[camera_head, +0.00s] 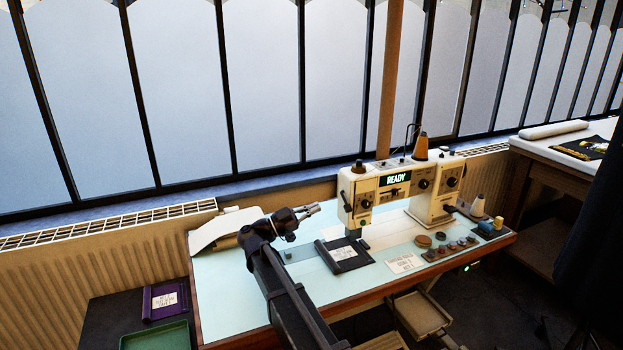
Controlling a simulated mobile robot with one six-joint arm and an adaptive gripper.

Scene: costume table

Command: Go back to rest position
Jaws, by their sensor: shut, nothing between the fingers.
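My gripper (308,210) is at the end of my dark arm, above the left half of the costume table (222,295). It points to the right, its fingers are together, and it holds nothing. It is left of the cream sewing machine (390,190), apart from it in the picture. The machine's display reads READY. A dark cloth piece with a white label (343,253) lies on the table below and right of my gripper. My arm hides part of the table's middle and front.
A white roll or cover (222,228) lies at the table's back left. Spools and small round items (450,248) sit at the right. A green tray (157,337) and a purple labelled piece (166,299) are on a dark surface at lower left. Windows and radiators line the back.

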